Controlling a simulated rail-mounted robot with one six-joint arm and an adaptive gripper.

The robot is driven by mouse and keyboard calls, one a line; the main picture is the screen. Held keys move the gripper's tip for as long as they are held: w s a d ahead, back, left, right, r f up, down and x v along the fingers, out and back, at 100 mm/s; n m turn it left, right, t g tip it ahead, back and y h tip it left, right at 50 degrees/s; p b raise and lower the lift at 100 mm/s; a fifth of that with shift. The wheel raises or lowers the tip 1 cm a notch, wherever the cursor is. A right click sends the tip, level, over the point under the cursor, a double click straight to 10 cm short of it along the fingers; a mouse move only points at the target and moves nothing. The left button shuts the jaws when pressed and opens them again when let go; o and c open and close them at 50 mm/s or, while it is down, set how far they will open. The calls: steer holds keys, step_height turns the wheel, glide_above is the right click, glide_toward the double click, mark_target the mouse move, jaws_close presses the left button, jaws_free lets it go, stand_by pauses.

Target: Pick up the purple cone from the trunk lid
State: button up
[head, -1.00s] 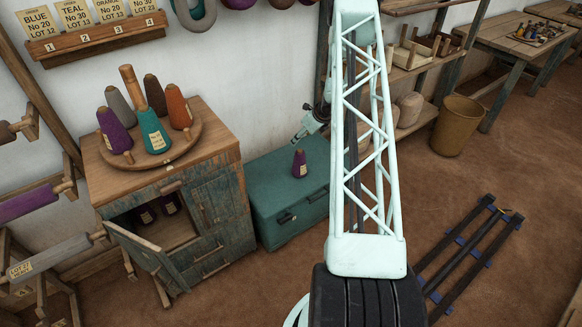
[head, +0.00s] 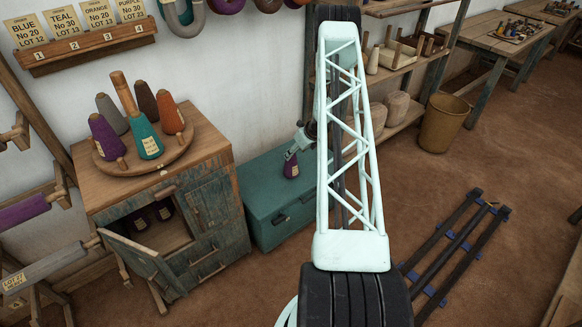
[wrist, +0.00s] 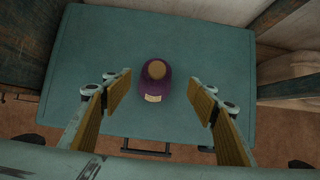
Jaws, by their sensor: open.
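The purple cone (wrist: 156,83) stands upright on the teal trunk lid (wrist: 221,53), with a pale label on its side and a tan top. In the head view the cone (head: 291,168) shows just below my gripper (head: 294,152), partly covered by it. In the wrist view my gripper (wrist: 161,97) is open, one padded finger on each side of the cone and a gap on both sides. Neither finger visibly touches it. The trunk (head: 270,215) is closed, between the cabinet and my arm.
A wooden cabinet (head: 118,195) with an open door stands left of the trunk. On it a round rack holds several cones, including a teal one (head: 146,138). Shelves (head: 398,122) stand right of the trunk. A black frame (head: 455,245) lies on the floor.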

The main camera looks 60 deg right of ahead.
mark_target(287, 163)
steer(key=x, duration=0.8)
steer(key=shift+f, duration=0.25)
steer(key=shift+w+a, duration=0.1)
steer(key=shift+w, duration=0.05)
steer(key=shift+x, duration=1.3)
steer(key=shift+a+x, duration=0.15)
steer(key=shift+x, duration=0.5)
steer(key=shift+a+x, duration=0.15)
steer(key=shift+x, duration=0.45)
steer(key=c, duration=1.1)
